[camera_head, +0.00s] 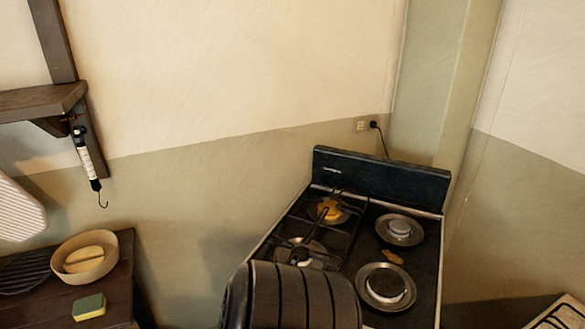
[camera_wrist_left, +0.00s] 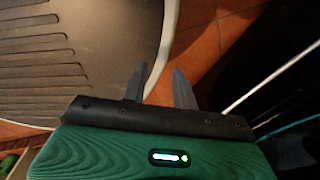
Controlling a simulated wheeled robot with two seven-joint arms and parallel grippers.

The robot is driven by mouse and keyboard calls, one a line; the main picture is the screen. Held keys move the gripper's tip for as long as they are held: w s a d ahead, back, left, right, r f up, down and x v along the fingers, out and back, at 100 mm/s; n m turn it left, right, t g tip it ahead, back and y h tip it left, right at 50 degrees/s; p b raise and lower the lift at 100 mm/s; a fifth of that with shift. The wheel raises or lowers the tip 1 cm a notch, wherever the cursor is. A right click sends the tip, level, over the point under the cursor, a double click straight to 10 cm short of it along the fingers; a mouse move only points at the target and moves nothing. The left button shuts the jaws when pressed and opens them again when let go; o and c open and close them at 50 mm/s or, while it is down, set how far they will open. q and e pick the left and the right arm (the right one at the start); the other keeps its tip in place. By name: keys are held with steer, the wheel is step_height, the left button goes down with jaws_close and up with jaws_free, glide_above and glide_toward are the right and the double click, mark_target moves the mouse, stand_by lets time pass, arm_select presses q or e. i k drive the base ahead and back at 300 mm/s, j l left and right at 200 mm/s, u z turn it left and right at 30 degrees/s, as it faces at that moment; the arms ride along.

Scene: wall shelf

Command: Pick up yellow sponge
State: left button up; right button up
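A small sponge (camera_head: 89,306), yellow with a green layer, lies on the dark wooden counter (camera_head: 118,275) at the lower left of the head view. No gripper is near it in that view. My left gripper (camera_wrist_left: 159,75) shows in the left wrist view with its two grey fingers apart and nothing between them. Below that gripper are a tiled floor and a dark slotted round surface. The sponge cannot be made out in the wrist view. My right gripper is in neither view.
A beige bowl (camera_head: 56,268) holding a yellowish piece stands behind the sponge. A dark grill plate (camera_head: 22,272) lies at its left. A wall shelf (camera_head: 40,101) with a hanging scale (camera_head: 87,160) is above. A stove (camera_head: 382,180) stands right, partly covered by a dark ribbed shape.

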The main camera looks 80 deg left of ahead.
mark_target(85, 308)
steer(key=u, duration=4.2)
